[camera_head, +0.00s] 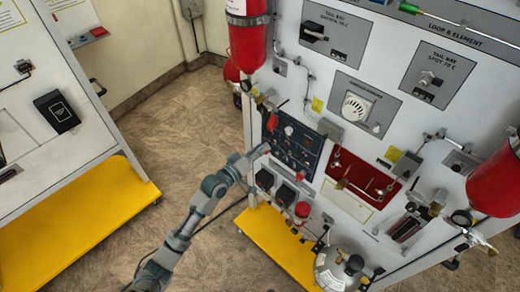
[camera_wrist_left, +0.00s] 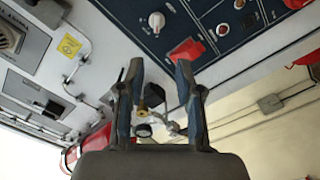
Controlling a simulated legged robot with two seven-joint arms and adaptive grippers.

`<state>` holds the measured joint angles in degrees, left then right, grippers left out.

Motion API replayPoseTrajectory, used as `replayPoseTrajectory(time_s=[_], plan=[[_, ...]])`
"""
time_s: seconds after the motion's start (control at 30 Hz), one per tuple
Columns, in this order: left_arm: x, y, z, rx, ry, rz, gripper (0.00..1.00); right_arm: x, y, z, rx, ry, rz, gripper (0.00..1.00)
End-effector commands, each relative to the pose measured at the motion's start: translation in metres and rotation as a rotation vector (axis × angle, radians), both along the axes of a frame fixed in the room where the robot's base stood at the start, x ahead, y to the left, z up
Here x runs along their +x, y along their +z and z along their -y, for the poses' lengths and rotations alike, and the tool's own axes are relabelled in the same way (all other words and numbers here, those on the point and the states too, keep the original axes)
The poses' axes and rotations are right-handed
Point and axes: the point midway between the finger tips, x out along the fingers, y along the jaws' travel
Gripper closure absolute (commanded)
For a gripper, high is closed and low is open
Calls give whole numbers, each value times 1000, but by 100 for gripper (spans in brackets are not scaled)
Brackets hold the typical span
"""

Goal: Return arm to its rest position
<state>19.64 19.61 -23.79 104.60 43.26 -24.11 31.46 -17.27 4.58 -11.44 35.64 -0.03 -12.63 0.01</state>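My left arm comes up from the bottom left in the head view. Its gripper (camera_head: 259,152) is in front of the dark blue control panel (camera_head: 305,147), near the panel's lower left part. In the wrist view the two fingers of the left gripper (camera_wrist_left: 160,66) stand apart with nothing held between them. The dark blue panel (camera_wrist_left: 215,15) lies beyond the fingertips, with a white knob (camera_wrist_left: 156,21) and a red part (camera_wrist_left: 186,50) on it. I cannot tell from these views whether a finger touches the panel. My right gripper is not in view.
Red cylinders (camera_head: 247,42) and (camera_head: 495,182) hang on the white trainer board. A yellow base (camera_head: 275,238) and a round metal tank (camera_head: 338,268) are below it. Another white stand with a yellow base (camera_head: 75,228) is at left. Brown floor (camera_head: 165,125) lies open between.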

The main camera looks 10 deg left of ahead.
Motion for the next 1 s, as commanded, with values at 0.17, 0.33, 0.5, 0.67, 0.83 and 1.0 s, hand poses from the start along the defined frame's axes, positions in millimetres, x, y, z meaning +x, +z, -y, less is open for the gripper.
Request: replayPoseTrajectory(time_s=[0.17,0.33,0.5,0.67,0.83,1.0], plan=[[0,0,0,0,0,0,65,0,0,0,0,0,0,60],[0,0,0,0,-1,1,65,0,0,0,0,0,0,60],[2,-11,-2,10,10,-12,65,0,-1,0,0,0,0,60],[10,-88,-23,97,83,-90,65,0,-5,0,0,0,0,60],[-6,-225,-60,270,173,-232,65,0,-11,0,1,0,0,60],[-57,-355,-93,460,209,-381,65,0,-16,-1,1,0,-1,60]])
